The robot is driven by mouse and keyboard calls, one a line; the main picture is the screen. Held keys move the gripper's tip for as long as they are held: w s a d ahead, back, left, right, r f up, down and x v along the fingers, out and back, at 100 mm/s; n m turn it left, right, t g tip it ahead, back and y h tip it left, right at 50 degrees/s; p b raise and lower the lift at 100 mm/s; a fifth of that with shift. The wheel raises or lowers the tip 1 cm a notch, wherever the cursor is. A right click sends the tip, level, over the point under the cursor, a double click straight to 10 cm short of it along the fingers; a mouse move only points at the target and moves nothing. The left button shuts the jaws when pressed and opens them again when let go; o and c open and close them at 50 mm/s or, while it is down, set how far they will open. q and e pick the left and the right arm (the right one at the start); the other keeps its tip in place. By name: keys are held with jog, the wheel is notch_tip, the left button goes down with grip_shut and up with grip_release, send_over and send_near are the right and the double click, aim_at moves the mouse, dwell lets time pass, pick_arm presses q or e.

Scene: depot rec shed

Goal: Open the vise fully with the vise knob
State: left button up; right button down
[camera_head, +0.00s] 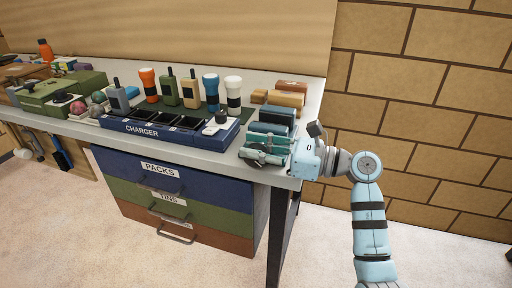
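The vise (268,128) is a small teal block-like tool at the right end of the bench, near its front corner. My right gripper (258,156) reaches in from the right, just in front of the vise and over the bench's front edge. Its dark fingers overlap the near side of the vise in the picture. I cannot tell whether they touch it or close on anything. The vise knob cannot be made out; the gripper may hide it. My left gripper is not in view.
A blue charger tray (170,136) with empty slots stands left of the vise. Several torches and radios stand behind it. Tan and brown blocks (285,98) lie behind the vise. Labelled drawers (170,190) are below the bench. A brick wall (430,110) is at right.

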jog(key=shift+r+p, duration=0.15)
jog(key=shift+p, duration=0.4)
jog(key=h+p, duration=0.2)
jog(key=p, duration=0.1)
jog(key=g+h+p, duration=0.1)
jog(key=h+p, duration=0.1)
jog(key=p, duration=0.1)
jog(key=shift+w+a, duration=0.1)
jog(key=shift+a, duration=0.25)
jog(key=shift+a+g+h+p, duration=0.1)
jog(key=shift+g+h+p, duration=0.3)
jog(key=shift+h+p, duration=0.4)
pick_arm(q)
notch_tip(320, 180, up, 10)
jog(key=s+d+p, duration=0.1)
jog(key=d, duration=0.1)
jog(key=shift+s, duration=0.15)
pick_arm(e)
jog(key=shift+w+a+f+h, duration=0.1)
jog(key=shift+f+h, duration=0.25)
jog(key=shift+h, duration=0.25)
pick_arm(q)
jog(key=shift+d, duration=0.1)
pick_arm(e)
jog(key=c, duration=1.3)
grip_release()
